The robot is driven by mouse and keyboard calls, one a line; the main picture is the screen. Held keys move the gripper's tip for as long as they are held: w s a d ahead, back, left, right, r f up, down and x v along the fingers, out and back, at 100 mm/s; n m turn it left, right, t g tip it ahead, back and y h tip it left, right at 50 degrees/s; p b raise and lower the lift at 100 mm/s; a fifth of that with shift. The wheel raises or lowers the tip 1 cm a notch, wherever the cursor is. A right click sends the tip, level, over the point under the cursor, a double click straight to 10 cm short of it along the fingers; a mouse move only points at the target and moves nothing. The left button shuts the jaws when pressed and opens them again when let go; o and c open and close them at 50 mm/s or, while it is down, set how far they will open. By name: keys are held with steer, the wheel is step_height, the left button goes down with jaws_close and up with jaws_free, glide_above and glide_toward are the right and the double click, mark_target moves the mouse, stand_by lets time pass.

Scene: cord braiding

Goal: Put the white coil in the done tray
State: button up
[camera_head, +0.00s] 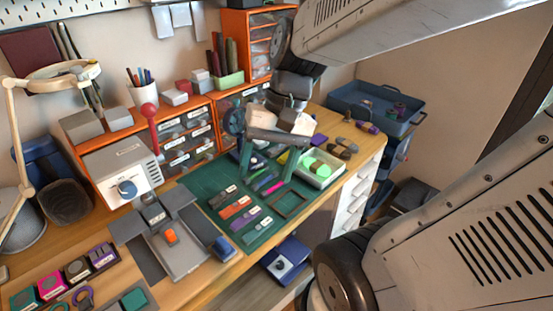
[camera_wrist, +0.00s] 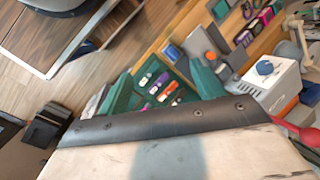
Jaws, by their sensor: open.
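My gripper (camera_head: 267,175) hangs over the back right part of the green cutting mat (camera_head: 208,195), its two green fingers apart. In the wrist view the fingers of my gripper (camera_wrist: 162,85) are also spread, with the mat beyond and nothing held between them. A pale tray (camera_head: 338,172) with bright green pieces in it sits just right of my gripper. I cannot tell if it is the done tray. I cannot pick out a white coil in either view; my gripper and arm hide part of the bench.
Colored labelled pieces and a dark square frame (camera_head: 289,204) lie on the mat. A grey machine with a blue knob (camera_head: 127,188) and orange drawers (camera_head: 187,140) stand behind. A blue tray cart (camera_head: 375,105) is beyond the bench's right end.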

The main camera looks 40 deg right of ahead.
steer(key=s+r+n+t+h, duration=0.1)
steer(key=s+r+n+h, duration=0.2)
steer(key=s+n+h, duration=0.1)
steer(key=shift+s+a+r+n+t, duration=0.2)
steer(key=shift+s+r+n+t, duration=0.1)
steer(key=shift+s+n, duration=0.4)
steer(key=shift+w, duration=0.1)
stand_by(0.5)
